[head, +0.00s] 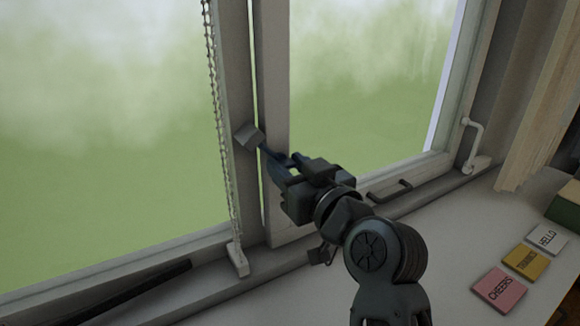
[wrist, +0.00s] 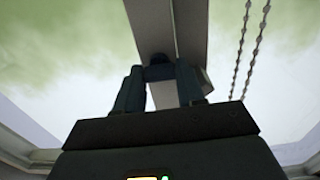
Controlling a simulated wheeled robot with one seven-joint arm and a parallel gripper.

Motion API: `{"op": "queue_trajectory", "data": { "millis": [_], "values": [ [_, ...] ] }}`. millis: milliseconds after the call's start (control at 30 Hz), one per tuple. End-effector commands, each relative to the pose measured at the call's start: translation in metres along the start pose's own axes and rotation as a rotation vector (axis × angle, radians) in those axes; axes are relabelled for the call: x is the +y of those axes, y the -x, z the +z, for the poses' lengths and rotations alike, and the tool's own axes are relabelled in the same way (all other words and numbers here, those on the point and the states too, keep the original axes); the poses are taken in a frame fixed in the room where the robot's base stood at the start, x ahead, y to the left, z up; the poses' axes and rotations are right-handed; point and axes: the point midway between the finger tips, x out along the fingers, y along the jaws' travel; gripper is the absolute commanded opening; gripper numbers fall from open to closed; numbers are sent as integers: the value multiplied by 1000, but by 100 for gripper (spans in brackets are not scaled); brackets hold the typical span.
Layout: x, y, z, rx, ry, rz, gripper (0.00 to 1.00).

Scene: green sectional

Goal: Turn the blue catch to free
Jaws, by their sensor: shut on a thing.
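The blue catch (head: 268,148) is a dark blue bar on the window frame. It slants down and to the right from a grey block (head: 249,136) on the upright post. My gripper (head: 284,166) is shut on the catch's lower end, in front of the window sash. In the wrist view the fingers of my gripper (wrist: 160,86) stand on either side of the dark catch end (wrist: 159,70). The fingers hide part of the catch in both views.
A bead chain (head: 219,110) hangs left of the post. A dark handle (head: 390,190) is on the sash's lower rail and a white stay (head: 472,143) at the right. Pink (head: 499,290), yellow (head: 526,261) and white (head: 547,239) cards lie on the sill.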

Motion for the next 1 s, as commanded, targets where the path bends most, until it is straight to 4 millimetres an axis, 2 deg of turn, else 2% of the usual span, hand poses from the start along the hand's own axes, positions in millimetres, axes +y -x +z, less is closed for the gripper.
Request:
{"op": "queue_trajectory", "data": {
  "millis": [33, 100, 467, 667, 1000],
  "values": [
    [0, 0, 0, 1, 0, 0, 15],
    [0, 0, 0, 1, 0, 0, 8],
    [1, 0, -1, 1, -58, 1, 8],
    [2, 0, -1, 3, -184, 2, 8],
    [2, 0, -3, 3, -497, 2, 8]
  ]
}}
